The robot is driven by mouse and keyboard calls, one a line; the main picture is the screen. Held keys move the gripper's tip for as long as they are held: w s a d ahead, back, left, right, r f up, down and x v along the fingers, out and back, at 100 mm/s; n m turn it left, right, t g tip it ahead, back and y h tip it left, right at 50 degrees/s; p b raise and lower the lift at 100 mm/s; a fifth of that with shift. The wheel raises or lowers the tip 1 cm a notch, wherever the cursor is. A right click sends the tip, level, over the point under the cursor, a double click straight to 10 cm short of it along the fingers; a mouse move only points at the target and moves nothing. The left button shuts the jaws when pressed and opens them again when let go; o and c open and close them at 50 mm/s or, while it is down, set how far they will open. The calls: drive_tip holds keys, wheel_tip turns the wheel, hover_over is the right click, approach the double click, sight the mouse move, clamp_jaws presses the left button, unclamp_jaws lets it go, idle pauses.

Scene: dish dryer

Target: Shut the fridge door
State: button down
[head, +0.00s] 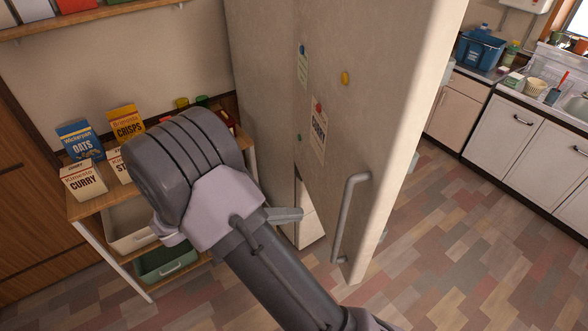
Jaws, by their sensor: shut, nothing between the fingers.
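The fridge door (390,80) is tall and cream. It stands open, swung out into the room, with its outer face and bright free edge (408,135) showing. A grey bar handle (348,215) is near that free edge. Magnets and paper notes (318,135) are on the outer face. The fridge's plain side (262,60) is to the left of the door; its inside is hidden. My dark grey arm crosses in front, covering the door's lower left part.
A wooden shelf unit (85,208) with food boxes (80,140), a white bin (125,228) and a green bin (165,262) stands left, close to my arm. Counter cabinets (520,140) line the back right. The patchwork floor (460,250) right of the door is clear.

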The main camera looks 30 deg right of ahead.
sight(353, 198)
drive_tip(key=s+d+t+h+b, duration=0.1)
drive_tip(key=d, duration=1.1)
drive_tip(key=shift+s+d+f+h, duration=0.3)
drive_tip(key=shift+s+f+h, duration=0.05)
drive_tip(key=shift+f+h, duration=0.1)
drive_tip(key=shift+s+n, duration=0.1)
drive_tip(key=shift+n, duration=0.2)
